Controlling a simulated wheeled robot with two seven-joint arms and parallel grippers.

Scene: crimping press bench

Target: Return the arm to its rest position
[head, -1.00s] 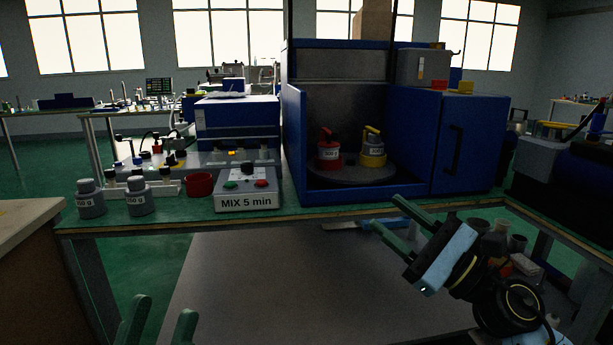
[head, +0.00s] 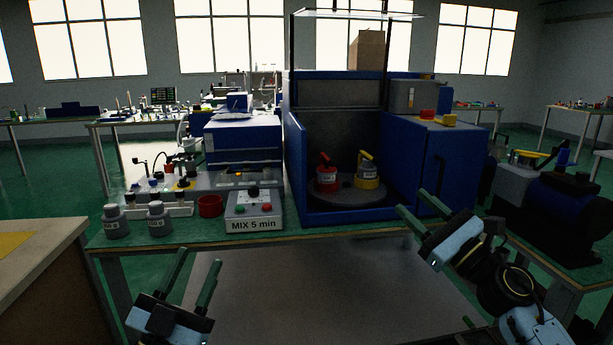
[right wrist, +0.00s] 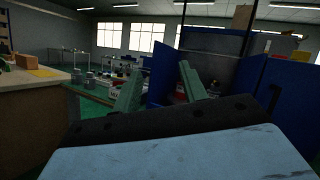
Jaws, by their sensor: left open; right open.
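My left gripper (head: 193,279) is open and empty at the lower left of the head view, in front of the bench's front edge. Its two green fingers point up and stand apart. My right gripper (head: 436,207) is open and empty at the lower right, in front of the blue cabinet's right part. In the right wrist view its green fingers (right wrist: 160,82) stand apart with nothing between them. Neither gripper touches anything that I can see.
The bench (head: 330,236) carries a "MIX 5 min" box (head: 254,211), a red cup (head: 210,206), two grey bottles (head: 160,222) and an open blue cabinet (head: 345,130). Inside, a red can (head: 327,176) and a yellow-topped can (head: 367,172) stand on a round plate. A wooden-topped counter (head: 40,240) is at left.

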